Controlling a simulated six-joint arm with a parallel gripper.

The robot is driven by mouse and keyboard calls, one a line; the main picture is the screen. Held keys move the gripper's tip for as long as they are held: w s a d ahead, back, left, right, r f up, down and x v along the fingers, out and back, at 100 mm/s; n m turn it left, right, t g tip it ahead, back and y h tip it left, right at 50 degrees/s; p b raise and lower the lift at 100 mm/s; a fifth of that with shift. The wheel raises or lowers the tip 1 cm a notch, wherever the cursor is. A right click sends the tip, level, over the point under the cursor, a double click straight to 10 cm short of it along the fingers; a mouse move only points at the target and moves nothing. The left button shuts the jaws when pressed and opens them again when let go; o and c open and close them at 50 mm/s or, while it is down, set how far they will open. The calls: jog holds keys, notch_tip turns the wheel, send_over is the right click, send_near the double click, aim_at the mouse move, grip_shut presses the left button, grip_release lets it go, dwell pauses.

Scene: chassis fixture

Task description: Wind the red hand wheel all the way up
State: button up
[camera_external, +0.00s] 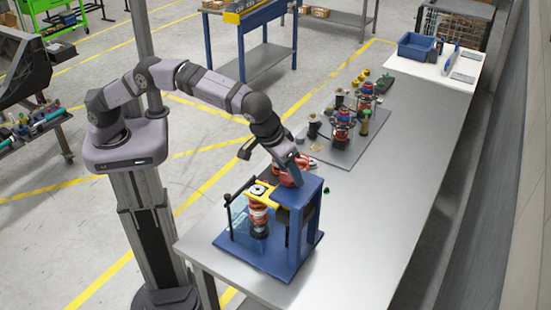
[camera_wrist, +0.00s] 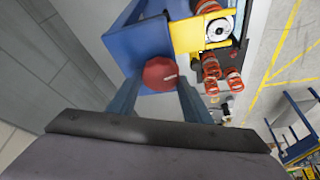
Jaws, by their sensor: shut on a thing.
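The red hand wheel (camera_wrist: 160,72) sits at the top of the blue fixture (camera_external: 309,205), with a small pale mark on its right side in the wrist view. In the external view the wheel (camera_external: 291,175) is partly covered by my gripper (camera_external: 290,168). My gripper (camera_wrist: 159,86) is shut on the wheel, one finger on each side of it. The fixture has a yellow plate (camera_external: 262,192) at its top and a red-banded coil spring (camera_external: 258,216) upright beneath it. The plate also shows in the wrist view (camera_wrist: 187,36).
A dark bar (camera_external: 229,216) stands at the fixture's left side. Behind it on the grey bench, a grey mat (camera_external: 343,158) carries more spring assemblies and small parts. A blue bin (camera_external: 416,45) stands at the far end.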

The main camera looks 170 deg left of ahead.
jog(key=shift+s+d+f, duration=0.1)
jog(key=shift+f, duration=0.05)
jog(key=shift+n, duration=0.3)
jog(key=shift+r+n+p, duration=0.2)
jog(key=shift+n+p, duration=0.1)
jog(key=shift+p, duration=0.3)
jog(key=shift+f+n+g, duration=0.2)
jog(key=shift+n+g, duration=0.1)
jog(key=shift+n+g+h, duration=0.3)
jog(key=shift+n, duration=0.6)
jog(key=o, duration=1)
jog(key=shift+c, duration=0.2)
jog(key=shift+r, duration=0.15)
